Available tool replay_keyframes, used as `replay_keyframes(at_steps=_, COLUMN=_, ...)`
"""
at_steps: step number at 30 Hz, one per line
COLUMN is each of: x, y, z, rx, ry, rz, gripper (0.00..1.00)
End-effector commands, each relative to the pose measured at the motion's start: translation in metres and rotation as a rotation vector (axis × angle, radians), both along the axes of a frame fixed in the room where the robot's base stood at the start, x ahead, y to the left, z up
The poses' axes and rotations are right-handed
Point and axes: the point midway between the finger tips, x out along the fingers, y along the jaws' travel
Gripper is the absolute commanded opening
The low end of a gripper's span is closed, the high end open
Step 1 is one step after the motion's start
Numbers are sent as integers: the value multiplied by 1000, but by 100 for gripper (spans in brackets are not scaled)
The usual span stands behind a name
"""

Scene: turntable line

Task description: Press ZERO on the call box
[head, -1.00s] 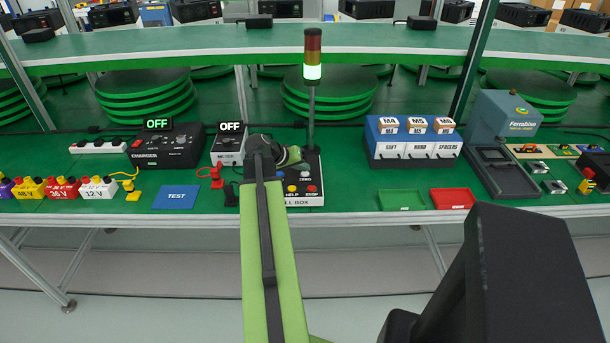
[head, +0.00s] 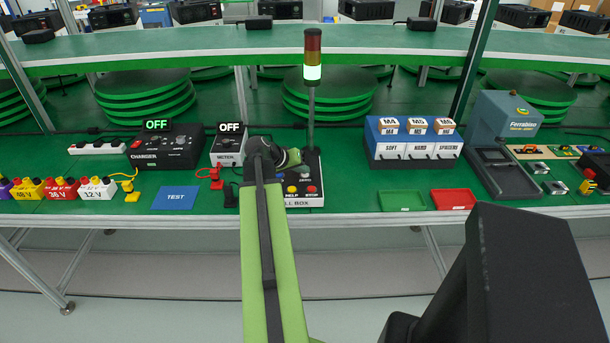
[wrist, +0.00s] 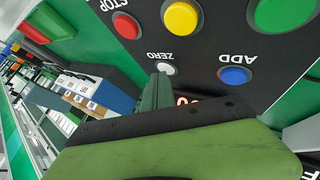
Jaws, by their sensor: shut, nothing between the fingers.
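The black call box (head: 315,200) stands at the front of the green bench, partly behind my arm. In the wrist view, its panel (wrist: 212,42) appears upside down, with the white ZERO button (wrist: 167,68), blue ADD button (wrist: 234,76), red STOP button (wrist: 126,25), a yellow button (wrist: 181,17) and a green button (wrist: 281,10). My gripper (wrist: 160,78) is shut and empty, its tip right at the ZERO button. I cannot tell whether it touches. A display with orange digits (wrist: 187,101) is mostly hidden behind my gripper.
A blue drawer rack (head: 372,135) and green (head: 402,200) and red (head: 453,199) trays are to the right.

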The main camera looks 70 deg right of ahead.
Motion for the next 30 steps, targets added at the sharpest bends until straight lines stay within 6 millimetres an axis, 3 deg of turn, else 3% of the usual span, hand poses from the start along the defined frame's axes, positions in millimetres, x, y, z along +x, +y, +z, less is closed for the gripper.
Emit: replay_keyframes(at_steps=30, x=0, y=0, z=21, rx=0, ry=0, rz=0, gripper=0)
